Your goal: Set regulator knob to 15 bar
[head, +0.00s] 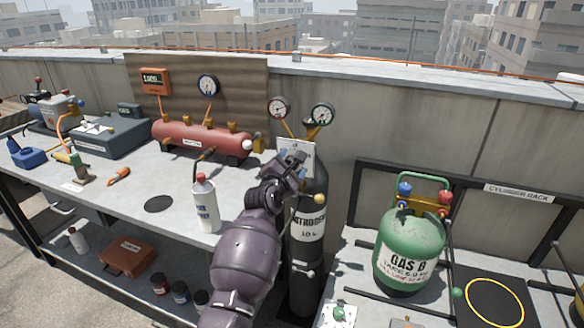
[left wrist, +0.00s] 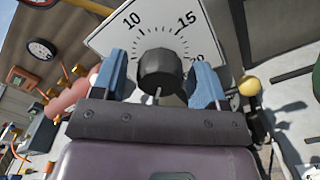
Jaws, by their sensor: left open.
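The regulator's white dial plate (head: 297,149) stands at the top of the dark nitrogen cylinder (head: 309,243). In the left wrist view the plate (left wrist: 116,38) shows the numbers 10 and 15, with a partly covered number at the right. The black regulator knob (left wrist: 160,69) sits in front of the plate; its pointer setting cannot be read clearly. My left gripper (head: 288,170) is in front of the plate. Its blue fingers (left wrist: 160,83) are open, one on each side of the knob, with gaps visible. My right gripper is not in view.
Two gauges (head: 322,113) rise above the plate. The workbench (head: 130,201) at left holds a white bottle (head: 204,203) and a red tank (head: 190,140). A green gas cylinder (head: 409,248) stands at right. A yellow knob (left wrist: 249,86) is right of my fingers.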

